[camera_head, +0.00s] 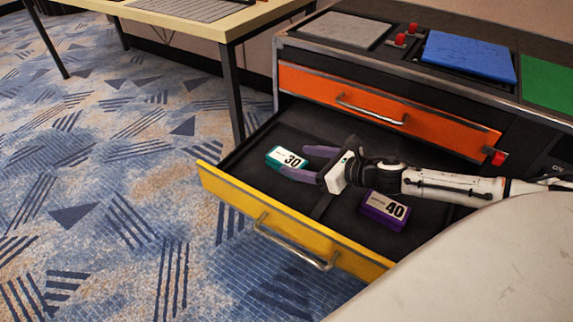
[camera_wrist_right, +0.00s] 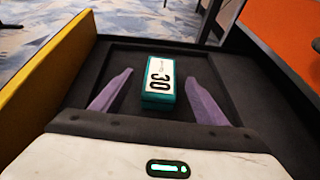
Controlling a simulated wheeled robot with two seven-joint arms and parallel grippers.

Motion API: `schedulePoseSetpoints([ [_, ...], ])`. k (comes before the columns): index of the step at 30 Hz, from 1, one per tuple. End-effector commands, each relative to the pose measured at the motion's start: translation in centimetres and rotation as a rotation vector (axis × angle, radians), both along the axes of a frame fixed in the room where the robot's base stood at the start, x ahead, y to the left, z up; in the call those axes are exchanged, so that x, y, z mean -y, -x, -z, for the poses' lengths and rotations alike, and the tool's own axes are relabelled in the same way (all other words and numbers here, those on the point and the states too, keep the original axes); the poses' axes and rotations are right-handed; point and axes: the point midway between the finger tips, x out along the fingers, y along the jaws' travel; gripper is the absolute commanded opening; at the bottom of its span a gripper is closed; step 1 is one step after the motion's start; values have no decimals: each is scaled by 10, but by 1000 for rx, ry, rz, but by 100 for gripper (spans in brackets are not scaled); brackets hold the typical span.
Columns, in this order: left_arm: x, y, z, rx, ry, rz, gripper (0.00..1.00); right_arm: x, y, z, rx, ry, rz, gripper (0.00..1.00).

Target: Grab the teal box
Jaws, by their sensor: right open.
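The teal box (camera_head: 287,158) has a white label with the number 30. It lies in the open yellow drawer (camera_head: 290,232), near the drawer's left end. My right gripper (camera_head: 300,161) reaches into the drawer from the right, with its purple fingers open toward the box. In the right wrist view the teal box (camera_wrist_right: 160,84) lies between the two spread fingers (camera_wrist_right: 158,92), with a gap on each side. My left gripper does not show.
A purple box (camera_head: 384,210) labelled 40 lies in the same drawer, below my right forearm. A closed orange drawer (camera_head: 385,108) is above. The cabinet top carries a blue panel (camera_head: 468,57) and a green panel (camera_head: 548,84). A table (camera_head: 215,18) stands behind at the left.

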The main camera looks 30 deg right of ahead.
Motion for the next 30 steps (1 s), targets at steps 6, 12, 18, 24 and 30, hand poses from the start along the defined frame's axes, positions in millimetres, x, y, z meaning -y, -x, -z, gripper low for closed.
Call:
schedulePoseSetpoints([
  [6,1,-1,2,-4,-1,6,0,-2,-7,4,0,1,0,67],
  [12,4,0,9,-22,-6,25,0,-6,-25,13,3,0,1,67],
  [18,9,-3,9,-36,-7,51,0,-12,-45,22,2,-1,0,67],
  [24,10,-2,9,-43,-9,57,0,-14,-51,24,1,2,-1,67],
  [30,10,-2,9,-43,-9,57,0,-14,-51,24,-1,1,0,66],
])
